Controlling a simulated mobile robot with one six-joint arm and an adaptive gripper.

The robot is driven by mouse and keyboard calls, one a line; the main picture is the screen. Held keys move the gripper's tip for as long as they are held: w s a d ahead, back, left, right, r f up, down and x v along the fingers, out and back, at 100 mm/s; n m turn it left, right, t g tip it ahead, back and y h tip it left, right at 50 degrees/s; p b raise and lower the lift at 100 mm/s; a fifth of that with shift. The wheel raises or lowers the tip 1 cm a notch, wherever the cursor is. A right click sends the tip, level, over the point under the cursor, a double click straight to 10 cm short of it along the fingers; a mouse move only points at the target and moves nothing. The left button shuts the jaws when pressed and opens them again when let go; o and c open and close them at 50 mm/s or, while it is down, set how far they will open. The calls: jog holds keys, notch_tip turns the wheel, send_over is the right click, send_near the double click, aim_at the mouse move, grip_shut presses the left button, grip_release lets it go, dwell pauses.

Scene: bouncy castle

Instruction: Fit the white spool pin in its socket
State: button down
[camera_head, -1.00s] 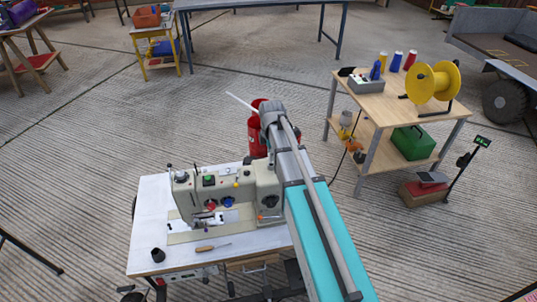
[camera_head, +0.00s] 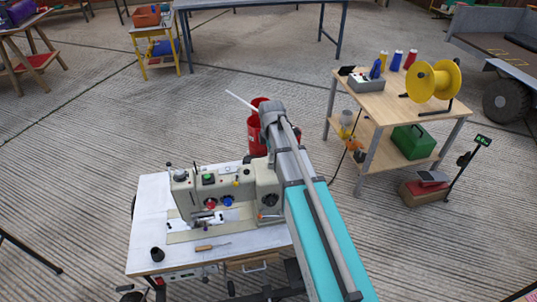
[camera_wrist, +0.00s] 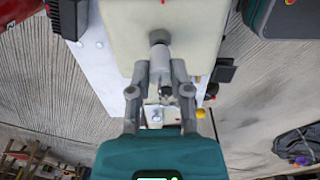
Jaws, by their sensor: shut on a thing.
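In the wrist view, my gripper (camera_wrist: 160,77) is shut on the white spool pin (camera_wrist: 160,62), a short pale cylinder between its fingertips. A grey round part (camera_wrist: 158,38) shows at the pin's far end, against a cream surface of the sewing machine (camera_wrist: 125,22). I cannot tell whether the pin is inside its socket, which I cannot make out separately. In the head view, the sewing machine (camera_head: 222,207) stands on a white-topped table (camera_head: 148,220). My arm hides the gripper and pin there.
A black cup-like part (camera_head: 158,254) and a wooden-handled tool (camera_head: 207,248) lie on the table's front. A red object (camera_head: 254,132) stands behind the machine, beside my arm. A wooden cart (camera_head: 385,103) with a yellow reel (camera_head: 433,82) is at the right.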

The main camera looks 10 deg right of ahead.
jog(key=shift+f, duration=0.2)
jog(key=shift+c, duration=2.4)
grip_release()
jog(key=shift+r, duration=0.15)
